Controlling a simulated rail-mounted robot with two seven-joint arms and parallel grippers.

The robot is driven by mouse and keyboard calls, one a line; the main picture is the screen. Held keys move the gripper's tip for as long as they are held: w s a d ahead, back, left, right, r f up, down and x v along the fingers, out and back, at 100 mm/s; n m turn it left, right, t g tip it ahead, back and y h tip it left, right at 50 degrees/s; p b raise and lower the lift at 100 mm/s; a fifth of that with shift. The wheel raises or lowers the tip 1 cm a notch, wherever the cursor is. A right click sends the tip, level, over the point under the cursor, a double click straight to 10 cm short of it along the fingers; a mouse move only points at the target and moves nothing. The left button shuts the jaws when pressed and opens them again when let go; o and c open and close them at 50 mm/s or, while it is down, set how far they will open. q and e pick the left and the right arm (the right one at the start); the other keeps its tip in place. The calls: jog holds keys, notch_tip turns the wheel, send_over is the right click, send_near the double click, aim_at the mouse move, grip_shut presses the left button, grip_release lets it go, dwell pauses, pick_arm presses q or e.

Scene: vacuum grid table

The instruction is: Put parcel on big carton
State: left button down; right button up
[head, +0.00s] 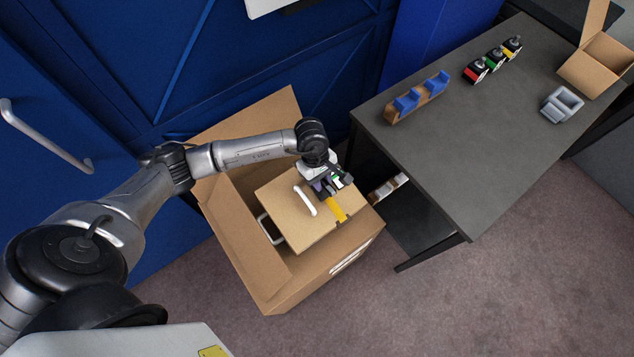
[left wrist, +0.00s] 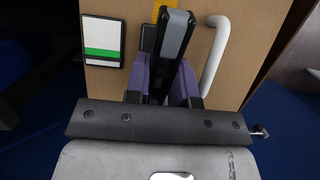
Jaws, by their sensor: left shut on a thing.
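The big carton (head: 232,237) is a large open cardboard box on the floor with its flaps spread. The parcel (head: 285,203) is a tan box with white handles and a yellow strip; in the head view it overlaps the carton's opening. I cannot tell whether it rests on the carton or hangs above it. My left gripper (head: 330,186) is at the parcel's upper right side, shut on it. In the left wrist view the parcel (left wrist: 132,50) fills the space beyond the fingers, with a green and white label and a white handle. My right gripper is not in view.
A dark grey table (head: 430,140) stands to the right, its near edge close to the carton. It carries a holder with blue parts (head: 417,97), several small bottles (head: 493,60), a grey bin (head: 562,104) and an open box (head: 600,65). A blue wall (head: 110,60) is behind the carton.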

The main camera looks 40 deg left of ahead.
aim_at(304, 204)
pick_arm(q)
jog(key=shift+w+a+f, duration=0.15)
jog(key=shift+a+f, duration=0.25)
jog(key=shift+a, duration=0.4)
jog(key=shift+f+b, duration=0.3)
jog(key=shift+f, duration=1.75)
jog(key=c, duration=1)
grip_release()
